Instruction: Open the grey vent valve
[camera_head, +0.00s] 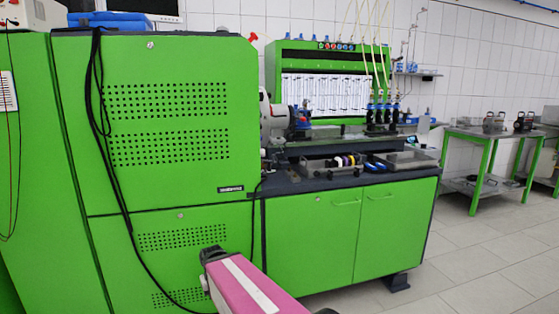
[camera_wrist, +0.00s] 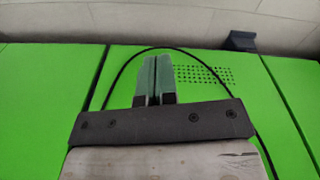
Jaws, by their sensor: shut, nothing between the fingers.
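I cannot pick out the grey vent valve in either view. The green pump testbench (camera_head: 320,235) stands in the middle of the head view, with small fittings at its back panel too small to tell apart. My gripper (camera_wrist: 153,62) shows in the wrist view, with its two greenish fingers together and nothing between them. It is in front of a green panel (camera_wrist: 60,75) with a perforated patch (camera_wrist: 205,76); I cannot tell the gap. In the head view my pink arm link shows at the bottom, and the fingers are not visible there.
A large green cabinet (camera_head: 170,65) with vent holes fills the left. A black cable (camera_head: 107,150) hangs down its front, and a cable (camera_wrist: 118,75) also loops behind the fingers. A green side table (camera_head: 488,135) stands at right. The tiled floor (camera_head: 465,255) at right is clear.

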